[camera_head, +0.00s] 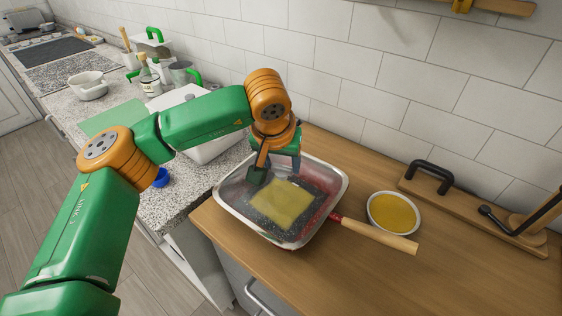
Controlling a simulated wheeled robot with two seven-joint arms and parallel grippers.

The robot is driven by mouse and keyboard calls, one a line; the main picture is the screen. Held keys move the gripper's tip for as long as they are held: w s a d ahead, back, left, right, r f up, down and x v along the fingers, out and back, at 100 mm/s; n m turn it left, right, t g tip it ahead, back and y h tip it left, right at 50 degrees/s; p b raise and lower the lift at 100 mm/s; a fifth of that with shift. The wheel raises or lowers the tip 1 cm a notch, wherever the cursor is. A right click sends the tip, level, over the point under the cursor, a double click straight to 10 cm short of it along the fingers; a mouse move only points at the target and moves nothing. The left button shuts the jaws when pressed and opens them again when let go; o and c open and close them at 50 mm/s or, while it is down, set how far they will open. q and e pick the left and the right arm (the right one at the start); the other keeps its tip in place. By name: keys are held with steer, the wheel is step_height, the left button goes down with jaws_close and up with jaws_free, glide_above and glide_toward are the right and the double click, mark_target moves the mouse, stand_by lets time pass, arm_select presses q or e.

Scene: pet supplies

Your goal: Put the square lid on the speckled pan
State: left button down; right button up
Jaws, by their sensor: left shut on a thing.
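The square lid (325,185) has a clear pane and a silvery metal rim. It is over the speckled pan, and I cannot tell whether it rests on it or hangs just above. The pan's dark speckled inside (262,219) and a yellow square patch show through the pane. The pan's red edge shows under the lid's right side, and its wooden handle (375,234) points to the lower right. My left gripper (271,172) is shut on the lid at its far side; the exact grip is partly hidden. My right gripper is not in view.
A white-rimmed bowl of yellow contents (394,212) stands right of the pan. Behind it is a wooden board with a black handle (430,176). A white bin (215,146) stands left of the pan, behind my left arm. The wooden counter's front right is clear.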

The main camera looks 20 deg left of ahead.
arm_select(q)
steer(key=shift+c, duration=0.2)
jaws_free()
steer(key=shift+s, duration=0.1)
steer(key=b+v, duration=0.1)
steer(key=v, duration=0.6)
steer(key=shift+b, duration=0.3)
